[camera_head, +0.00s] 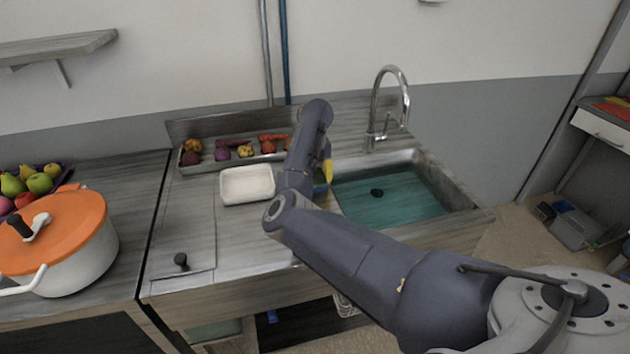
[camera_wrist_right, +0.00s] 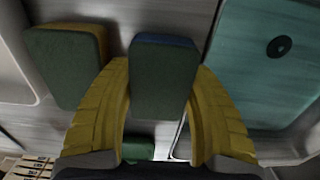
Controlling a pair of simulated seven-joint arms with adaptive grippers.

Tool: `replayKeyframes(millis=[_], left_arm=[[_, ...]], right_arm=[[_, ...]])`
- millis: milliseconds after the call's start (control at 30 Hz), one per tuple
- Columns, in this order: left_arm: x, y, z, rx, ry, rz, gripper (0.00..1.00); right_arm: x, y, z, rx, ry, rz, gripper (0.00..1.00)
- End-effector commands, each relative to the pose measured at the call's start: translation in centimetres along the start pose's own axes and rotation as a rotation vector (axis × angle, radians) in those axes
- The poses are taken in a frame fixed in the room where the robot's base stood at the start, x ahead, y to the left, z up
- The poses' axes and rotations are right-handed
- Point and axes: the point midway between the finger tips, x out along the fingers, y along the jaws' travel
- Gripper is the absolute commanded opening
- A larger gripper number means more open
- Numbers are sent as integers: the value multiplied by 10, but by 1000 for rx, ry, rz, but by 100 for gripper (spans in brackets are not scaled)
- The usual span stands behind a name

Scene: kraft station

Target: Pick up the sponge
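A sponge with a dark green face and a blue edge (camera_wrist_right: 163,78) lies between the two yellow fingers of my right gripper (camera_wrist_right: 162,66) in the right wrist view. The fingertips are close against its two sides. I cannot tell whether they press on it. Another sponge, green with a yellow-brown edge (camera_wrist_right: 66,70), is left of the fingers. Part of a third green block (camera_wrist_right: 138,149) shows near the gripper's base. In the head view my right arm covers most of this spot. One yellow finger (camera_head: 328,170) shows beside the sink. My left gripper is not in view.
The sink basin (camera_head: 437,189) with its tap (camera_head: 372,128) is right of the gripper. A white dish (camera_head: 247,198) stands to the left. Behind it is a tray (camera_head: 203,168) of fruit and vegetables. An orange-lidded pot (camera_head: 72,262) is at far left.

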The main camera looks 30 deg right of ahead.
Motion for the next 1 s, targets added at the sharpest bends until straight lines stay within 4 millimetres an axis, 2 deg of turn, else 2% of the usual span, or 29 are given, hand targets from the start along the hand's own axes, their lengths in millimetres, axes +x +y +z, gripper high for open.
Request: replayKeyframes(millis=[200, 567, 767, 1000], left_arm=[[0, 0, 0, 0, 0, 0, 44], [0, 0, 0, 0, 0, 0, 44], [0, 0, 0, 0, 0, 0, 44], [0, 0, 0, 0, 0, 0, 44]], right_arm=[[0, 0, 0, 0, 0, 0, 41], [-6, 0, 0, 1, -1, 1, 41], [-26, 0, 1, 2, -3, 2, 41], [-75, 1, 2, 2, -6, 3, 41]])
